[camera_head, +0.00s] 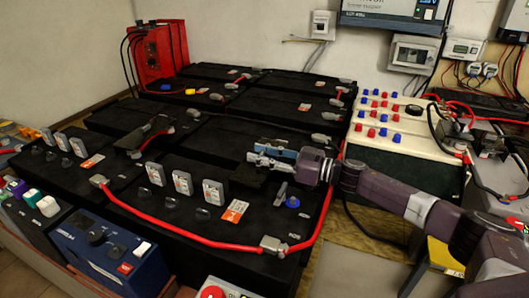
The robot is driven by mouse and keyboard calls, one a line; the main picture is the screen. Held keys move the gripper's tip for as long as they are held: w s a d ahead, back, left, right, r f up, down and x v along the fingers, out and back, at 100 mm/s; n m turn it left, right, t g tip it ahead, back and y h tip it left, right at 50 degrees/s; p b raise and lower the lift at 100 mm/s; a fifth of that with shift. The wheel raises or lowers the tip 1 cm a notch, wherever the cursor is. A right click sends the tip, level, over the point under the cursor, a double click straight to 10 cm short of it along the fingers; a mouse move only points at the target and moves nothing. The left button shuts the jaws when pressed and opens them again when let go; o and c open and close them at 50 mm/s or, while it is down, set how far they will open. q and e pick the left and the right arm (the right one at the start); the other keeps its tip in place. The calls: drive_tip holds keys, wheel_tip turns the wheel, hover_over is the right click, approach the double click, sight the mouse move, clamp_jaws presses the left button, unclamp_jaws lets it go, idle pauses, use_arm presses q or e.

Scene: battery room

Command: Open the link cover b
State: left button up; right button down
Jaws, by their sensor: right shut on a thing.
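My right gripper (262,162) reaches in from the right over the front right black battery. It is shut on the edge of a black link cover (248,178), which lies just below and left of the fingers. The fingers and blue gripper parts partly hide it, and I cannot tell whether it is raised. Another black link cover (152,128) stands tilted up over the front left battery, near a red cable. I cannot read any letters on the covers. My left gripper is not in view.
Several grey fuse-like blocks (184,184) stand on the batteries. A red cable (170,236) runs along the front edge to a grey terminal (271,244). A blue device (95,250) stands front left; a white box with coloured terminals (398,145) stands right.

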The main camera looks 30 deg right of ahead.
drive_tip(key=c, duration=1.5)
unclamp_jaws()
drive_tip(key=shift+o, duration=0.2)
drive_tip(key=v, duration=1.2)
drive_tip(key=shift+f, duration=0.1)
